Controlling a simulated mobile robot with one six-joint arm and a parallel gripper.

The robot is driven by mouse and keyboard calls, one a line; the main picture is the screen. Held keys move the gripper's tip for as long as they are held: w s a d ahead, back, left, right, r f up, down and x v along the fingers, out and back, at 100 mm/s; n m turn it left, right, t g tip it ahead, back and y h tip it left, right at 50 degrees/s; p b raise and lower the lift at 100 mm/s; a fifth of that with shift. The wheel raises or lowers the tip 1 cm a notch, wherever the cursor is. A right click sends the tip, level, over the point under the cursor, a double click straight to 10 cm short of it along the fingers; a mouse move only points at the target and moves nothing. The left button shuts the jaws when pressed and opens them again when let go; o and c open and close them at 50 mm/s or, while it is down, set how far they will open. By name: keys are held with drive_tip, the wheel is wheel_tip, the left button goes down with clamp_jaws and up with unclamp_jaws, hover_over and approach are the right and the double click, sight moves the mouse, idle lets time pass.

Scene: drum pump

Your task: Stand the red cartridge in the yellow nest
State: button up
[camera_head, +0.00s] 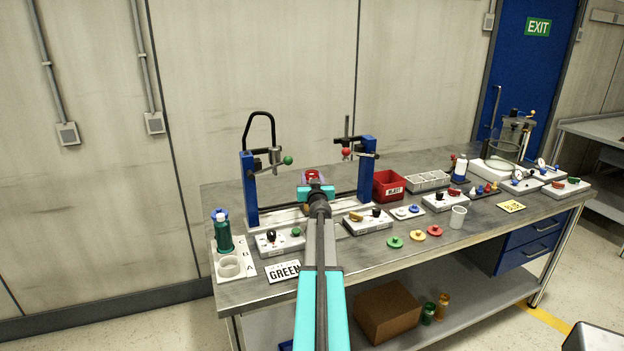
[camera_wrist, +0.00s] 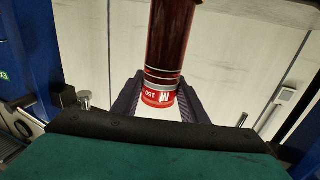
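The red cartridge (camera_wrist: 170,45) is a dark red cylinder with pale bands and a bright red, white-lettered end. In the wrist view that end sits between the fingers of my gripper (camera_wrist: 158,101), which look closed on its sides. The far end runs out of the top of the picture. In the head view a bit of red cartridge (camera_head: 312,174) shows at the tip of my gripper (camera_head: 315,185), between two blue posts and above the bench. I cannot make out the yellow nest; my arm hides part of the bench there.
Blue posts stand left (camera_head: 250,190) and right (camera_head: 366,168) of my gripper, with clamp arms reaching inward. A red bin (camera_head: 388,187), a white switch box (camera_head: 367,222) and coloured discs (camera_head: 418,236) lie to the right. A green bottle (camera_head: 223,233) stands at the left.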

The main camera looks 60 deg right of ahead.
drive_tip(key=o, duration=0.3)
drive_tip(key=shift+r, duration=0.2)
drive_tip(key=shift+p+v, duration=0.45)
drive_tip(key=shift+v, duration=5.55)
